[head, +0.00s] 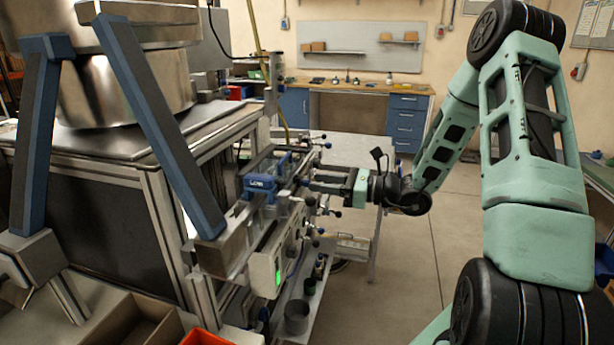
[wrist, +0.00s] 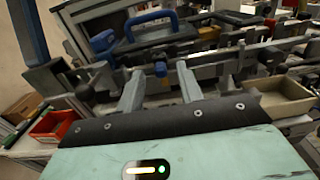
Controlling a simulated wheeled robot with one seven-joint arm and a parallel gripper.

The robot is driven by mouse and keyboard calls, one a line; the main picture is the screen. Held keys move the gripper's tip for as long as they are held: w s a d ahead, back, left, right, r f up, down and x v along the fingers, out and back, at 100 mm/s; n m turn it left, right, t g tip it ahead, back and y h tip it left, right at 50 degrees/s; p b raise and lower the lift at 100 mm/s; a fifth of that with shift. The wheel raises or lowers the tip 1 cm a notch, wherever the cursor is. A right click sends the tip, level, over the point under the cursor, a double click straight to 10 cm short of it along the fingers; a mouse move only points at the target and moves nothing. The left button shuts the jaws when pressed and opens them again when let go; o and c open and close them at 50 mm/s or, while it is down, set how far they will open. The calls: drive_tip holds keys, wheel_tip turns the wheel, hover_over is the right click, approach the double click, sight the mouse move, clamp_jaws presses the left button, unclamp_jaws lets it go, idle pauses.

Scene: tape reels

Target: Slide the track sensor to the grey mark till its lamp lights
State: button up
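My gripper (head: 308,186) reaches left toward the rail assembly on the bench machine. In the wrist view my gripper (wrist: 160,72) has its two grey fingers well apart. A small blue part (wrist: 160,69) with a dark body above it shows between the fingertips, with gaps on both sides. It may be the track sensor, but I cannot tell for sure. The metal track (head: 228,250) runs along the machine's front side. I cannot make out the grey mark or a sensor lamp in either view.
A blue handled unit (head: 262,186) sits on the track. A box with a green lit display (head: 279,268) hangs below it. Several black-knobbed levers stick out near my gripper. A red bin (wrist: 52,126) shows at left in the wrist view. Floor at right is clear.

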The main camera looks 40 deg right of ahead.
sight(307, 180)
drive_tip(key=shift+p+x, duration=0.35)
drive_tip(key=shift+x, duration=1.7)
drive_tip(key=shift+c, duration=0.3)
clamp_jaws()
drive_tip(key=w+d, duration=0.3)
drive_tip(key=d, duration=0.1)
drive_tip(key=w+d, duration=0.2)
drive_tip(key=d, duration=0.1)
drive_tip(key=shift+w+d, duration=0.1)
drive_tip(key=shift+w, duration=0.25)
drive_tip(key=shift+o, duration=0.3)
unclamp_jaws()
drive_tip(key=shift+d, duration=0.1)
